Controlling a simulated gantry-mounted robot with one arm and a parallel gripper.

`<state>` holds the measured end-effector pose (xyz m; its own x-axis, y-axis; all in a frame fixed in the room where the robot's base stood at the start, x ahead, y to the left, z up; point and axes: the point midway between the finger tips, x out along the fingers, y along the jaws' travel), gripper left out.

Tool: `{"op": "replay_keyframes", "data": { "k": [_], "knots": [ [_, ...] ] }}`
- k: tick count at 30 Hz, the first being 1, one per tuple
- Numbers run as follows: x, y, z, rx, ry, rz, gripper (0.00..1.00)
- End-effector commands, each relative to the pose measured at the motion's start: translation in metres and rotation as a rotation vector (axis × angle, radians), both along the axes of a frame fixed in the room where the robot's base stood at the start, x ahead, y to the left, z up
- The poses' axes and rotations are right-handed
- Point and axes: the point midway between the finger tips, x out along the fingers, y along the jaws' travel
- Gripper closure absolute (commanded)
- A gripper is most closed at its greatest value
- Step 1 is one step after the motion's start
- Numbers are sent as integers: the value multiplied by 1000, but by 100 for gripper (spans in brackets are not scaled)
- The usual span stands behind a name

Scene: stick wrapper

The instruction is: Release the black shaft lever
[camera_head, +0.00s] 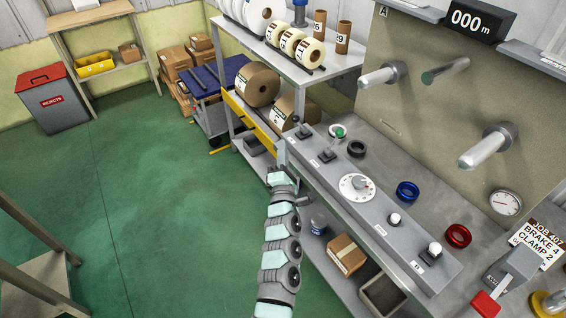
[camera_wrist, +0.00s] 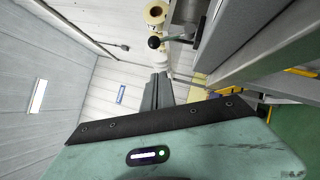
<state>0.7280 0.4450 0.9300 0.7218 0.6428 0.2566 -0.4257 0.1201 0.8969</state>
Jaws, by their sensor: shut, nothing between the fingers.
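A grey control panel (camera_head: 371,205) runs along the bench front and carries several small levers. One lever with a dark knob (camera_head: 296,119) stands at its far left end. A second dark lever (camera_head: 327,155) stands a little nearer, in line with a black ring (camera_head: 357,148). I cannot tell which is the black shaft lever. My gripper (camera_head: 281,147) is at the panel's left front edge, apart from both levers. In the wrist view my gripper (camera_wrist: 158,80) is shut and empty, and a black ball knob (camera_wrist: 153,42) on a lever shows beyond its fingertips.
Shafts (camera_head: 488,147) project from the back plate. The green floor (camera_head: 165,220) to the left is clear.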

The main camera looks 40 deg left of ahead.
Motion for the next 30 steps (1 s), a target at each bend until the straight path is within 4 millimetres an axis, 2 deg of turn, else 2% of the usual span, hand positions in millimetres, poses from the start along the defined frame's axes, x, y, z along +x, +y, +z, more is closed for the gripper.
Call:
{"op": "replay_keyframes", "data": {
  "k": [6,13,18,30],
  "knots": [
    [24,22,9,4,0,2,100],
    [50,17,23,2,-1,1,100],
    [56,16,25,2,1,1,100],
    [56,18,26,3,3,3,100]
  ]
}}
